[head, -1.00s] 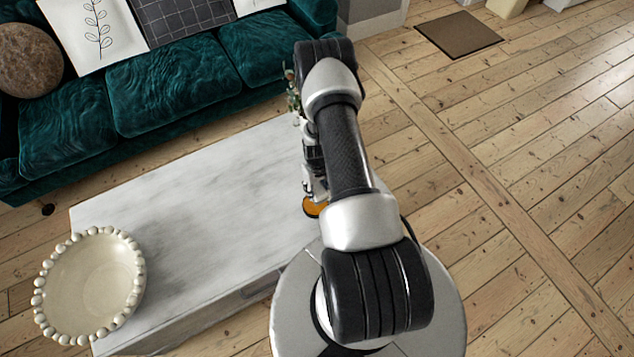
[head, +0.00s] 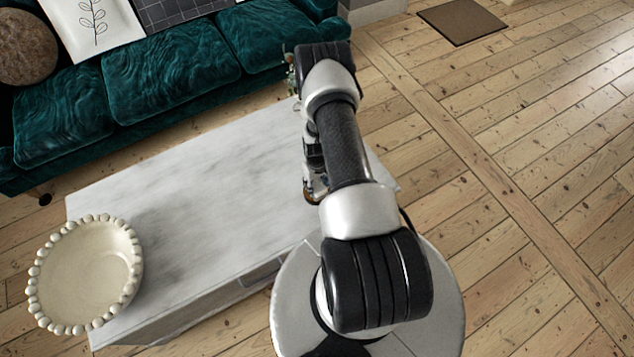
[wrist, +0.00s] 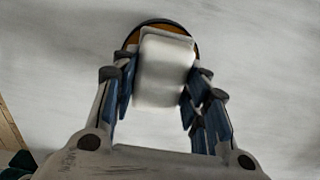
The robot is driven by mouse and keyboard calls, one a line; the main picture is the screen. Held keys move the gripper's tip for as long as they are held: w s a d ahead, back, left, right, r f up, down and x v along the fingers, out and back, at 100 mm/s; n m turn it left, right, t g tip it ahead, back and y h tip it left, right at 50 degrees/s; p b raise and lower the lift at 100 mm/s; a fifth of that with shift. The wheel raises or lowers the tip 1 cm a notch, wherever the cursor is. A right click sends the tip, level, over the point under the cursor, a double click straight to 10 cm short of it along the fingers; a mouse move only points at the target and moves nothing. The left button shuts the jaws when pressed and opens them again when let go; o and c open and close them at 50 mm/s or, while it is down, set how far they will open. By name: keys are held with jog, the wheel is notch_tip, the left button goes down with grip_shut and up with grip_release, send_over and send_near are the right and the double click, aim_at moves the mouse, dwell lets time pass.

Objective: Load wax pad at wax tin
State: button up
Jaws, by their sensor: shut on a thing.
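My gripper (wrist: 161,72) is shut on the wax pad (wrist: 163,88), a pale, whitish block with rounded edges, with blue-lined fingers on both sides of it. The wax tin (wrist: 158,26), round and orange with a dark rim, lies on the marble surface beyond the pad in the wrist view. The pad covers most of the tin, and I cannot tell whether they touch. In the head view my arm hides most of the gripper and the pad, and only a small sliver of orange shows beside it.
The marble-topped table (head: 200,190) is mostly clear. A cream bowl with a beaded rim (head: 85,275) stands at its left end. A teal sofa (head: 170,75) runs behind the table. Bare floorboards (head: 520,180) lie open to the right, with a brown mat (head: 462,22) farther back.

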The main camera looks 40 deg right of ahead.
jog(key=shift+f+b, duration=0.55)
jog(key=shift+b, duration=0.15)
dwell(2.2)
jog(key=shift+r, duration=0.1)
jog(key=shift+r+p, duration=2.25)
jog(key=shift+r, duration=1.15)
